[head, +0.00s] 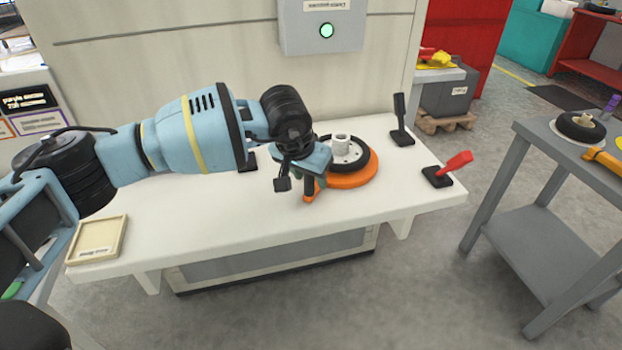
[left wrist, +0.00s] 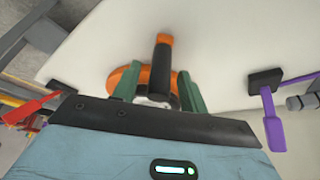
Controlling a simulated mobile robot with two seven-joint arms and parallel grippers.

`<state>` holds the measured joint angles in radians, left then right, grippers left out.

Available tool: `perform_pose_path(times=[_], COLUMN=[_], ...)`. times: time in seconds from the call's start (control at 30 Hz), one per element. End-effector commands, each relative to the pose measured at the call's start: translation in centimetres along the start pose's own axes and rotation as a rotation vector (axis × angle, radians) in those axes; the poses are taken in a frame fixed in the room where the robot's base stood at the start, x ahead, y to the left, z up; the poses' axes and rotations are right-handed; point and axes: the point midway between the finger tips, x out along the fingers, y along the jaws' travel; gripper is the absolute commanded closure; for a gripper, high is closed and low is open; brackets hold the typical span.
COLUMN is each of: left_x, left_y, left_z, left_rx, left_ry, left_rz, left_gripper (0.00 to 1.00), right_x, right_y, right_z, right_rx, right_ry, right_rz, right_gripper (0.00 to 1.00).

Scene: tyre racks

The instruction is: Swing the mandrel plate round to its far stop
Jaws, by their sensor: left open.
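The mandrel plate (head: 352,181) is an orange disc on the white bench, with a black tyre (head: 361,158) and a pale hub on top. A handle with a dark grip and orange end (head: 308,190) shows at its near left side. My left gripper (head: 317,180) is over this handle and hides part of the plate. In the left wrist view its green fingers (left wrist: 158,88) are apart, one on each side of the handle (left wrist: 161,68). I cannot tell whether they touch it. The orange plate (left wrist: 122,78) is partly hidden there. My right gripper is not in view.
A black lever (head: 401,122) and a red lever (head: 450,168) stand on the bench right of the plate. A purple lever (left wrist: 272,130) shows in the left wrist view. A shallow cream tray (head: 97,240) lies at the bench's left end. A grey table (head: 545,150) stands at right.

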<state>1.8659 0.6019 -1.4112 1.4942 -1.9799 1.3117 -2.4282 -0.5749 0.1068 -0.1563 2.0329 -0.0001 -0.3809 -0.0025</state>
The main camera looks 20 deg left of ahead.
Motion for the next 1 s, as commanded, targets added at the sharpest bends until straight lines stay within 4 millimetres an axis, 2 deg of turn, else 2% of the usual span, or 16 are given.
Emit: perform_pose_path(times=[0.2,0.5,0.83,1.0], left_x=[1.8,1.9,1.9,1.9], left_y=[0.1,0.0,0.0,0.0], left_z=[0.0,0.0,0.0,0.0], left_rx=[-0.001,-0.001,-0.001,-0.001], left_ry=[-0.001,0.0,0.0,0.0], left_rz=[0.001,0.0,0.001,0.001], left_gripper=[0.57,0.57,1.0,1.0], right_x=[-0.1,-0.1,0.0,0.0], right_y=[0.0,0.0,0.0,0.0], right_z=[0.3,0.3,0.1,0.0], right_rx=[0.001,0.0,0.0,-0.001], right_ry=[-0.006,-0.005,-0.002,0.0], right_rz=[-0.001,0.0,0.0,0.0], right_gripper=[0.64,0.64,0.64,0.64])
